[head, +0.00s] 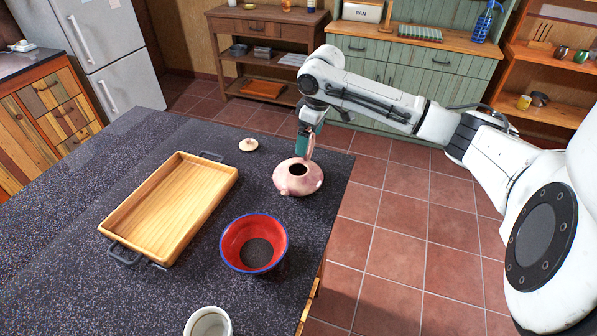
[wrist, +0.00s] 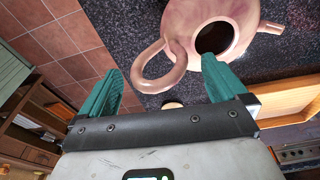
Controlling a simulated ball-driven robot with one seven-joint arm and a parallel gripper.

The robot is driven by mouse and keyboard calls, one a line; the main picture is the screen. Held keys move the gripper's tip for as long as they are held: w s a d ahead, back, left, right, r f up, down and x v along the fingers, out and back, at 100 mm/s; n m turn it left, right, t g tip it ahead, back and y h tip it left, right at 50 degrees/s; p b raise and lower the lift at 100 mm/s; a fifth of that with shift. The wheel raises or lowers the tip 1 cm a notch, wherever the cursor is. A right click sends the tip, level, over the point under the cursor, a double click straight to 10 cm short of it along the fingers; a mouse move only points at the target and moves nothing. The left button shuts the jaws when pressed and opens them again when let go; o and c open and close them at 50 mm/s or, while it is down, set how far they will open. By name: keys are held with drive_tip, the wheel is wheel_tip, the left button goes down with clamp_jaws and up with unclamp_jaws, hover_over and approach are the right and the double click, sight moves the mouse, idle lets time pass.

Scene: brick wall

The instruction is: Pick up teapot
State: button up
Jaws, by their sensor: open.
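The pink teapot (head: 293,181) stands upright on the dark speckled counter near its right edge, with its top opening uncovered. My gripper (head: 306,147) is just above and behind it in the head view, pointing down. In the wrist view the teapot (wrist: 188,22) is at the top, and its looped handle (wrist: 148,84) lies between the two teal fingers of my gripper (wrist: 160,68). The fingers are apart and the right finger is close to the teapot body; I cannot tell whether it touches. A small pale lid (head: 248,145) lies on the counter, apart from the teapot.
A wooden tray (head: 113,222) with dark handles lies left of the teapot. A red bowl with a blue rim (head: 227,238) stands in front of it, and a white cup (head: 190,325) is at the near edge. The counter's right edge drops to a tiled floor (head: 400,230).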

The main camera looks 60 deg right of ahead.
drive_tip(key=shift+w+f, duration=0.2)
drive_tip(key=shift+f, duration=1.05)
drive_tip(key=shift+c, duration=0.4)
drive_tip(key=c, duration=1.5)
drive_tip(key=shift+r, duration=0.1)
drive_tip(key=shift+c, duration=0.4)
drive_tip(key=shift+r, duration=0.1)
